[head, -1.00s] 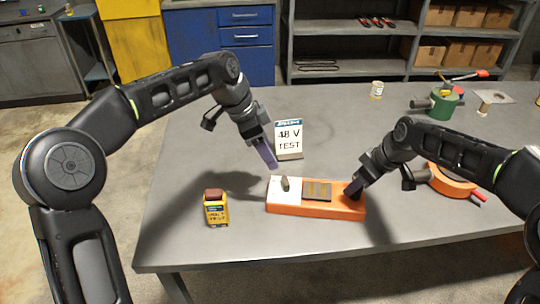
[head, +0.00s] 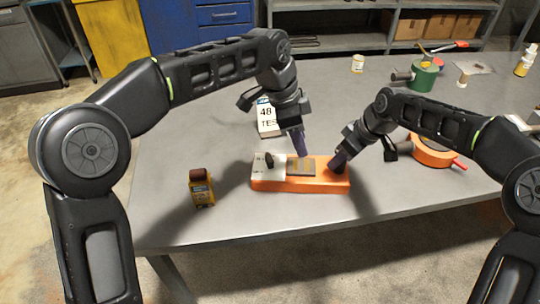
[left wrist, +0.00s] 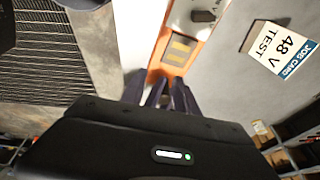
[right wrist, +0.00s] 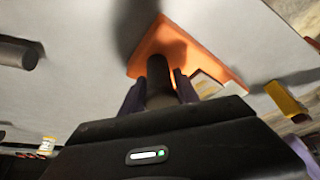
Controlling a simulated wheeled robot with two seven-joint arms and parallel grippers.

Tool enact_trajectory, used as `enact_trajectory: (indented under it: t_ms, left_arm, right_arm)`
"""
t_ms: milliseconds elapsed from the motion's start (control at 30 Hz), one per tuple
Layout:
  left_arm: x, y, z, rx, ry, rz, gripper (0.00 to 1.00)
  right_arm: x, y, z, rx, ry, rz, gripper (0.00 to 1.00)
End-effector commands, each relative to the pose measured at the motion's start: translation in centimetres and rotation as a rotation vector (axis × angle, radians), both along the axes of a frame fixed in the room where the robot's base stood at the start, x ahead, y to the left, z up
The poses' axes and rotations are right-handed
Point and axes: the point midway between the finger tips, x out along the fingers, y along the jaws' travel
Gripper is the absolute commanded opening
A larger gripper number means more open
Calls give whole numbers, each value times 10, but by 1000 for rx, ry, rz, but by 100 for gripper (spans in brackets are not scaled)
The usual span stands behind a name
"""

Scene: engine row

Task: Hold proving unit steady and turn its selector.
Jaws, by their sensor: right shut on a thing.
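The proving unit (head: 315,184) is a long orange block lying flat on the table. Its black selector knob (head: 269,159) stands on a white panel at the left end. A dark plate with tan strips (head: 301,166) lies mid-top. My right gripper (head: 338,160) is shut on the dark upright post (right wrist: 159,82) at the unit's right end; the right wrist view shows the post between its fingers. My left gripper (head: 300,150) hangs over the middle of the unit, right of the selector. Its fingers (left wrist: 166,93) look apart with nothing between them; contact with the plate cannot be told.
A yellow tester with a brown top (head: 201,190) stands left of the unit. A 48 V test card (head: 267,118) stands behind it. An orange round part (head: 432,152) and a green one (head: 423,77) lie to the right. The table's front edge is close.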

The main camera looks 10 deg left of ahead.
Motion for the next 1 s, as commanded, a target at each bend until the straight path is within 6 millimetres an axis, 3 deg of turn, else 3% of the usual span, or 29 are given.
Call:
enact_trajectory:
  t_ms: [33, 100, 233, 367, 567, 767, 1000]
  left_arm:
    - [-8, -16, -4, 33, -2, -20, 36]
    - [-15, -29, -10, 77, 0, -3, 36]
    - [-25, -43, -20, 153, -3, 112, 36]
    - [-29, -44, -21, 205, -26, 331, 36]
    - [-19, -11, -8, 176, -92, 882, 36]
    - [2, 54, -4, 38, -97, 1479, 36]
    - [5, 55, -5, -97, -60, 1776, 36]
  right_arm:
    - [0, 0, 1, 0, -1, 0, 0]
    - [0, 0, 1, 0, -1, 0, 0]
    - [0, 0, 1, 0, -1, -1, 0]
    - [0, 0, 1, 0, -1, -1, 0]
    - [0, 0, 0, 0, -1, -1, 0]
    - [0, 0, 1, 0, -1, -1, 0]
    - [0, 0, 1, 0, -1, 0, 0]
